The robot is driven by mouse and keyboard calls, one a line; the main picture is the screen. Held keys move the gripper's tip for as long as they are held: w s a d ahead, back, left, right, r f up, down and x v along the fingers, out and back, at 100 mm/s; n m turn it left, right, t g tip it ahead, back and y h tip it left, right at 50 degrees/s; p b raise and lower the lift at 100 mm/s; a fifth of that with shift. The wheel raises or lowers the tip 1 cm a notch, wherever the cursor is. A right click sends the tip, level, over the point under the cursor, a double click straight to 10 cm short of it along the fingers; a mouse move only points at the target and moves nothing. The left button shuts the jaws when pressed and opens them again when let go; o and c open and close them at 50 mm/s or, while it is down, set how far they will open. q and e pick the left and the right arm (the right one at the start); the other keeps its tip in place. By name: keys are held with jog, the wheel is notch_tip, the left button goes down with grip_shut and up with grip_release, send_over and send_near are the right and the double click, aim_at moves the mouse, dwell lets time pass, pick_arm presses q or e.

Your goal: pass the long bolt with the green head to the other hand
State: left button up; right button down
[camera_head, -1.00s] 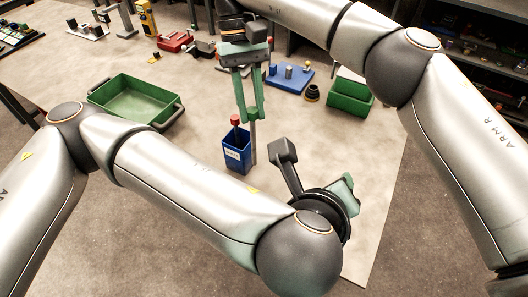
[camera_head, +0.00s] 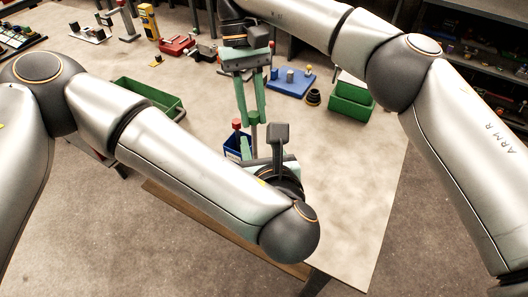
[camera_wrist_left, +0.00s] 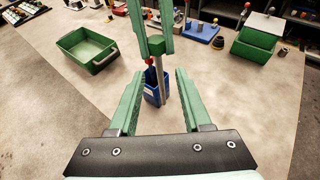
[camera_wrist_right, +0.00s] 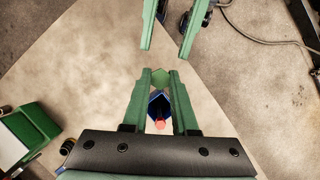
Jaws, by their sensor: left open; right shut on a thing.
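The long bolt hangs upright from my right gripper (camera_head: 252,117), its grey shaft (camera_wrist_left: 161,78) pointing down. Its green head (camera_wrist_right: 160,77) is between the right fingertips, which are shut on it. In the left wrist view the shaft appears between the fingers of my left gripper (camera_wrist_left: 158,73), which is open and empty. In the right wrist view the left fingertips (camera_wrist_right: 165,53) are close to the bolt but seem short of it. In the head view the left gripper is mostly hidden by my left wrist.
A blue bin (camera_wrist_left: 150,87) with a red-topped item stands behind the bolt. Green bins stand at left (camera_wrist_left: 88,48) and right (camera_head: 351,100). A blue block (camera_head: 290,82) and a dark ring (camera_head: 313,97) sit farther back. The table's front right is clear.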

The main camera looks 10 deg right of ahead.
aim_at(256, 131)
pick_arm(q)
jog(key=x, duration=0.6)
jog(key=shift+w, duration=0.1)
jog(key=c, duration=0.7)
grip_shut()
jog(key=shift+d, duration=0.2)
pick_arm(e)
jog(key=shift+a, duration=0.15)
jog(key=c, duration=0.9)
grip_release()
pick_arm(q)
jog(key=shift+a, duration=0.1)
pick_arm(e)
jog(key=shift+o, duration=1.3)
